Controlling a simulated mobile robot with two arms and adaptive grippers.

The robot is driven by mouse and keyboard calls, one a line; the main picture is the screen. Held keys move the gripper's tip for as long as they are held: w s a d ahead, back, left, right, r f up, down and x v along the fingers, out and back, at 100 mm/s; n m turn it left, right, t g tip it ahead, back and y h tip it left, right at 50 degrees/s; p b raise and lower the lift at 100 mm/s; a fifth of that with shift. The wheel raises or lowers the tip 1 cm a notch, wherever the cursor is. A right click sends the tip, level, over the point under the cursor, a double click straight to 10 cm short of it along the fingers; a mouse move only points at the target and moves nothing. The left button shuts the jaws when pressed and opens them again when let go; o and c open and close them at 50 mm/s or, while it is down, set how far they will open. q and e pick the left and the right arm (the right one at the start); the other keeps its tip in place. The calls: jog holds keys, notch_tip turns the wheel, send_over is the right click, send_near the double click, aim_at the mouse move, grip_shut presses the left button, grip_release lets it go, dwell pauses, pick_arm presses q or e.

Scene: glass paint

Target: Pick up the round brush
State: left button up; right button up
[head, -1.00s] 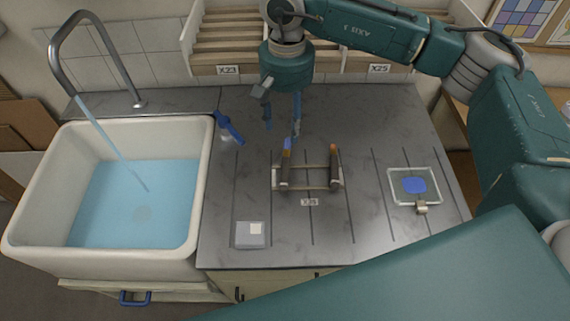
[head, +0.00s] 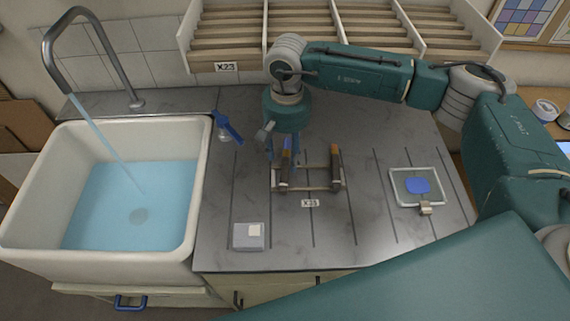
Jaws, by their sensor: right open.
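Two brushes lie side by side on a small rack (head: 312,168) on the grey counter. The left brush (head: 285,172) has a blue end, and the right brush (head: 335,165) has an orange end. I cannot tell from their shape which one is round. My right gripper (head: 283,155) points down, open, at the far end of the left brush. Its fingers appear on either side of the blue end. I cannot tell how high they are above it, and no hold shows. My left gripper is not in view.
A sink (head: 135,200) with running water is on the left. A glass tray (head: 403,199) with blue paint lies at right. A small grey box (head: 241,243) sits at front left. Shelves line the back.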

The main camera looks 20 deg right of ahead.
aim_at(287, 165)
jog(key=f, duration=0.1)
jog(key=f+p, duration=0.1)
jog(key=f, duration=0.1)
jog(key=shift+s+d+f+p, duration=0.1)
jog(key=shift+s+f+p, duration=0.1)
jog(key=shift+s+p, duration=0.15)
jog(key=shift+w+f, duration=0.1)
jog(key=shift+f, duration=0.2)
grip_shut()
jog(key=shift+r, duration=0.1)
